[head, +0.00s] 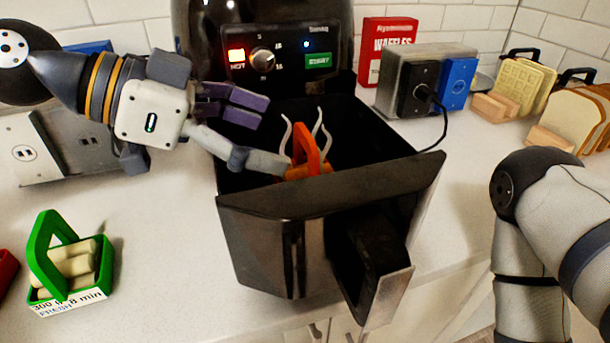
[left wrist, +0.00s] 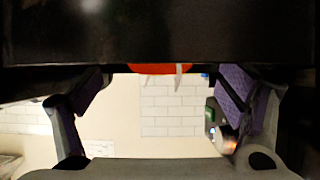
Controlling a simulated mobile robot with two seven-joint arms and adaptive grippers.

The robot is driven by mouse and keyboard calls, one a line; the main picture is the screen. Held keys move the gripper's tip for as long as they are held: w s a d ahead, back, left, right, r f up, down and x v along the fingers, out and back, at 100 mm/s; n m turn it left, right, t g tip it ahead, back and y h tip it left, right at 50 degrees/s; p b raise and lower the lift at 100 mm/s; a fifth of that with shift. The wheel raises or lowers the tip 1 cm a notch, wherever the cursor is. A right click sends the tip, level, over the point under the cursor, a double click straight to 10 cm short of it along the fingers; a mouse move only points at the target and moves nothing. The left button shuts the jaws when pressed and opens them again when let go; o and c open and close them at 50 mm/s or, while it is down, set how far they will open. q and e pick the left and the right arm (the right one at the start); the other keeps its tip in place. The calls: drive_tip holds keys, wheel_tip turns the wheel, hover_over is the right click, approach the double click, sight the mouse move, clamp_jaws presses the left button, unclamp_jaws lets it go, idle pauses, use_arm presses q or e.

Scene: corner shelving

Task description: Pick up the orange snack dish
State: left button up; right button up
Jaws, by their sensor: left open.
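The orange snack dish (head: 308,150) is inside the pulled-out black air fryer drawer (head: 330,187). Its upright orange handle shows, and pale wavy steam-like strands rise beside it; its lower part is hidden by the drawer's front wall. My left gripper (head: 272,138) reaches in from the left over the drawer, its fingers spread, with the lower finger close to the dish. I cannot tell whether they touch. In the left wrist view, an orange edge of the dish (left wrist: 160,69) shows between the open fingers. My right gripper is out of view.
The air fryer body (head: 270,50) stands behind the drawer. A green handled dish (head: 70,262) with pale rolls stands at front left. A toaster (head: 425,75), a red waffles box (head: 385,45) and bread slices (head: 580,115) are at right.

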sight(302, 145)
use_arm(q)
drive_tip(key=x, duration=0.4)
drive_tip(key=shift+a, duration=0.1)
drive_tip(key=c, duration=2)
drive_tip(key=shift+r, duration=0.1)
drive_tip(key=shift+c, duration=0.2)
